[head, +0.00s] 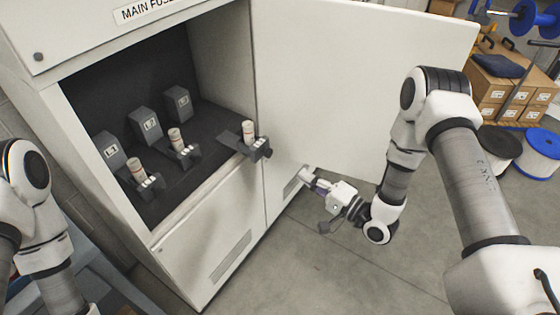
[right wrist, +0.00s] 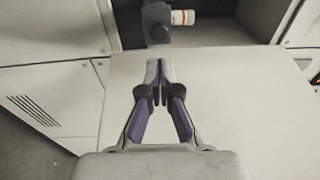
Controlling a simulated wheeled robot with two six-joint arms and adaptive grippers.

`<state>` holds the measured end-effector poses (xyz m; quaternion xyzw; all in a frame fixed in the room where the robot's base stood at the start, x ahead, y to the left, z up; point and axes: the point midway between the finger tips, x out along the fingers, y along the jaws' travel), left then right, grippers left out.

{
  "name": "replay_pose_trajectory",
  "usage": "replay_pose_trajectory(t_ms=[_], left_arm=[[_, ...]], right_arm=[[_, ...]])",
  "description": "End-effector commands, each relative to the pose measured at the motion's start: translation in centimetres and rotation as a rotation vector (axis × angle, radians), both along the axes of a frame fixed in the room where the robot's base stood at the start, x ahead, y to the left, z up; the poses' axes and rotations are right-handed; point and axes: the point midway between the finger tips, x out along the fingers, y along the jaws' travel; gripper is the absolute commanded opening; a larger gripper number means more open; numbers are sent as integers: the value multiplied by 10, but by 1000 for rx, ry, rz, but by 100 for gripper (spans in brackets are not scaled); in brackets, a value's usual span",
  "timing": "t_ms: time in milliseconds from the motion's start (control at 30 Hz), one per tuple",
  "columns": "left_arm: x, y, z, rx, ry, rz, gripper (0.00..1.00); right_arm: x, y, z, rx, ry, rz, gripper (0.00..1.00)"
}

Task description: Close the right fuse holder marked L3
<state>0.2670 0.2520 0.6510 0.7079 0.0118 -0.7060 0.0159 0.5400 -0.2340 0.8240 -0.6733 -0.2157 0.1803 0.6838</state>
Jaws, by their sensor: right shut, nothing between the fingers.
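The right fuse holder has its dark block (head: 178,102) at the back of the cabinet; its label is too small to read surely. Its grey carrier (head: 260,150) is swung out at the compartment's right front edge, with a white fuse (head: 249,132) upright on it. In the right wrist view the carrier (right wrist: 158,24) and the fuse (right wrist: 182,17) show just beyond the fingertips. My right gripper (head: 306,175) is shut and empty, below and right of the carrier, apart from it; it also shows in the wrist view (right wrist: 160,66). My left gripper is out of view.
Two other holders, L1 (head: 110,150) and L2 (head: 147,124), stand to the left with carriers out and fuses on them. The open cabinet door (head: 350,80) extends right, behind my right arm. Boxes (head: 500,85) and cable spools (head: 540,150) are at the far right.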

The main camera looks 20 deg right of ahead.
Motion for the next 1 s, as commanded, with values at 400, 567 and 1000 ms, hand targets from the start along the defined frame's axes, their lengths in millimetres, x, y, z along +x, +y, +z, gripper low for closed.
replay_pose_trajectory(t_ms=[400,567,1000], left_arm=[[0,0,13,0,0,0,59],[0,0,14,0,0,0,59],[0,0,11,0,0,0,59]], right_arm=[[70,46,6,-3,-2,3,0],[79,52,5,-1,0,1,0],[83,54,4,-1,0,1,0]])
